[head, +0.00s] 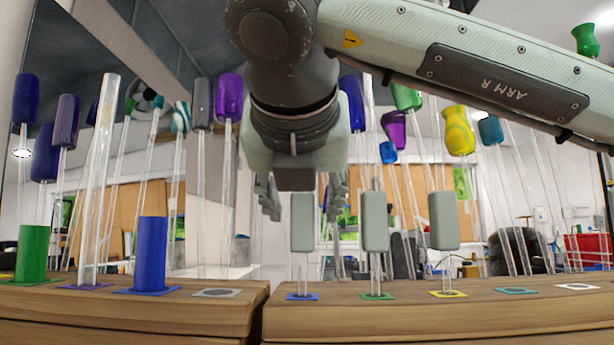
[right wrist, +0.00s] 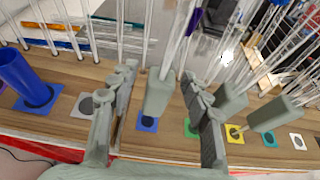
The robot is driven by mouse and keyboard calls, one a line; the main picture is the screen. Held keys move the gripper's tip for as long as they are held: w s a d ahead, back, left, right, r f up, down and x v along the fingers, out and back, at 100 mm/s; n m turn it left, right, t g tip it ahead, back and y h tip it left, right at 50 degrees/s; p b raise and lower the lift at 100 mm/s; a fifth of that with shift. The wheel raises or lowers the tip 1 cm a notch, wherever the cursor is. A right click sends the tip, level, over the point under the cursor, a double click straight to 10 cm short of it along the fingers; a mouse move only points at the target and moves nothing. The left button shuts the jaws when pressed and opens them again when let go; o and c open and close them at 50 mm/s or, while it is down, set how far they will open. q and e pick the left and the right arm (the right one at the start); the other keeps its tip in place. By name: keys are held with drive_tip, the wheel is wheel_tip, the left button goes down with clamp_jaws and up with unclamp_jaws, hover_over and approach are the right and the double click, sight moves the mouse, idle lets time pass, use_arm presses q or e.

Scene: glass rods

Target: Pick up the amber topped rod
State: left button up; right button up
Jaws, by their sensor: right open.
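A rod with a yellow, green-streaked top (head: 459,130) stands in the back rows at the right of the head view. It is the nearest to amber that I see; I cannot tell whether it is the amber topped rod. My right gripper (head: 303,195) is open and empty, pointing away over the front row. In the right wrist view its fingers (right wrist: 158,78) lie either side of a grey-topped rod (right wrist: 157,95), with gaps. That rod stands on a blue square (right wrist: 147,124); it also shows in the head view (head: 303,222). My left gripper is not in view.
More grey-topped rods (head: 375,221) (head: 443,221) stand to the right. Blue (head: 151,253) and green (head: 33,252) cylinders and a clear tube (head: 98,180) stand left. Many tall glass rods crowd behind. The white (head: 577,286) and teal (head: 516,290) squares are empty.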

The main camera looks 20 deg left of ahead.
clamp_jaws()
idle(0.3)
